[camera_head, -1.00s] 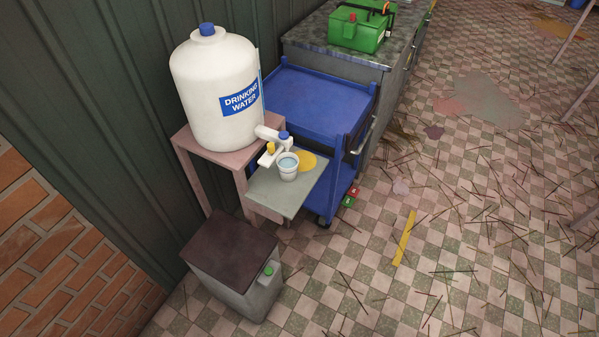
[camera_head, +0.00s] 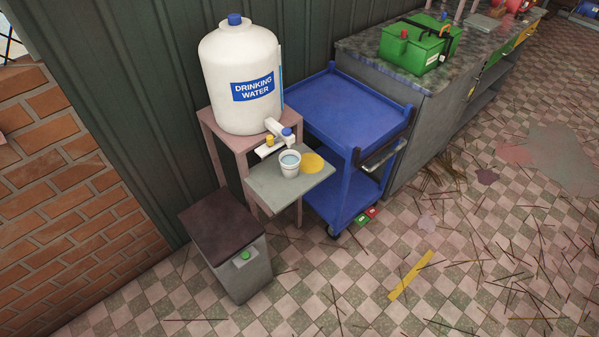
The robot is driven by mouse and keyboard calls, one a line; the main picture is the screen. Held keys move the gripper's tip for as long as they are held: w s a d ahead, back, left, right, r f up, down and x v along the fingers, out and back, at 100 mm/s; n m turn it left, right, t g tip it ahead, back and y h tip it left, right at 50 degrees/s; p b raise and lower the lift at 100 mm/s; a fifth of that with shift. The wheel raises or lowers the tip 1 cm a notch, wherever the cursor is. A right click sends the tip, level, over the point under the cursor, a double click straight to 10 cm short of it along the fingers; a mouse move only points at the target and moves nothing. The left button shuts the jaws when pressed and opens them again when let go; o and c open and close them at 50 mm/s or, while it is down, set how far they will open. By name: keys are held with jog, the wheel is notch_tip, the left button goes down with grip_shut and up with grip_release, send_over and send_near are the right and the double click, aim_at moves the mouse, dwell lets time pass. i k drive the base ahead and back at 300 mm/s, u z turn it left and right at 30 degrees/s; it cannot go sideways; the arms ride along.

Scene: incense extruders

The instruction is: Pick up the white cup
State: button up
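The white cup (camera_head: 290,168) stands upright on a small grey-green shelf (camera_head: 272,193) below the taps of the water dispenser. It looks filled with bluish water. A round yellow mat or spot (camera_head: 318,177) lies on the shelf just right of the cup. The large white drinking water jug (camera_head: 236,103) with a blue cap stands on a pinkish stand (camera_head: 208,119) behind and left of the cup. Its white spout with blue and yellow taps (camera_head: 279,139) is just above and behind the cup. My gripper is not in view.
A blue cart (camera_head: 340,107) stands right of the shelf, beside a grey counter (camera_head: 400,73) bearing a green box (camera_head: 423,48). A grey bin with a dark lid (camera_head: 238,269) stands in front, left. The tiled floor (camera_head: 370,290) is open, with scattered sticks and a yellow strip (camera_head: 411,275).

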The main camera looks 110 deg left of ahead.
aim_at(290, 160)
jog(key=i, duration=0.95)
jog(key=u, duration=0.4)
jog(key=k, duration=0.2)
jog(key=u, duration=2.3)
jog(key=i, duration=0.1)
jog(key=u, duration=0.4)
